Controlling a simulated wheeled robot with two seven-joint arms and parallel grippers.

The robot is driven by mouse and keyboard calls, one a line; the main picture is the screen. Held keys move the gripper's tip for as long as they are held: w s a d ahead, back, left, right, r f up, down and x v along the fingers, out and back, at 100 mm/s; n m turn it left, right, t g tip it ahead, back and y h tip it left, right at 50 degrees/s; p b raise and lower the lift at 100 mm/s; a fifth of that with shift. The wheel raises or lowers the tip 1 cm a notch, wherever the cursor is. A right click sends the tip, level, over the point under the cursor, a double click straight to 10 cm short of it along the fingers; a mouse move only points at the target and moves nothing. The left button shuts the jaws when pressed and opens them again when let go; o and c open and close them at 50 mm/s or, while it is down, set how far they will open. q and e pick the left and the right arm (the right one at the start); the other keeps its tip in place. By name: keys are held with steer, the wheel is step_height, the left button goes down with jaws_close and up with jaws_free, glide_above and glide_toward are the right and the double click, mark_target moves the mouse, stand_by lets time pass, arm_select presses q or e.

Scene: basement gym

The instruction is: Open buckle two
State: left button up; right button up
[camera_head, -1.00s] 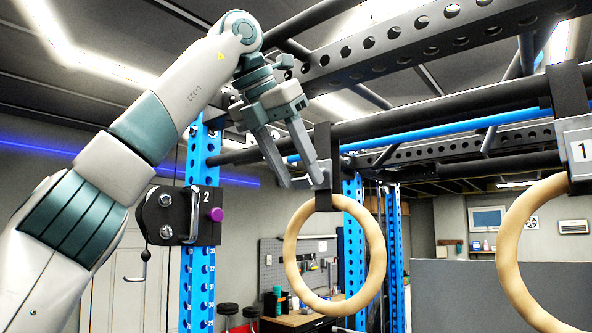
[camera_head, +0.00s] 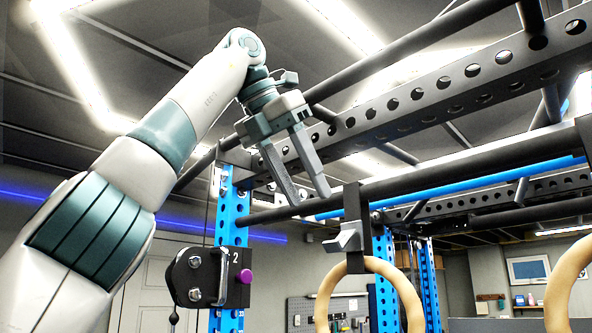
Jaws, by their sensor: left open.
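The left wooden ring (camera_head: 318,300) hangs from a black strap (camera_head: 356,212) under the dark bar. A silver buckle (camera_head: 345,239) sits on this strap just above the ring. Its metal piece stands out to the left of the strap at a tilt; no number shows on it. My left gripper (camera_head: 306,195) is open and empty, fingers pointing down, above and left of the buckle and apart from it in the picture. My right gripper is not in view.
A second wooden ring (camera_head: 560,290) is cut off at the right edge. A black bracket (camera_head: 212,276) marked 2, with a purple knob (camera_head: 245,276), is on the blue upright (camera_head: 232,217). The black bar (camera_head: 450,178) and perforated beam (camera_head: 440,90) run close by the gripper.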

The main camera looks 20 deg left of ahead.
arm_select(q)
steer(key=shift+v, duration=1.25)
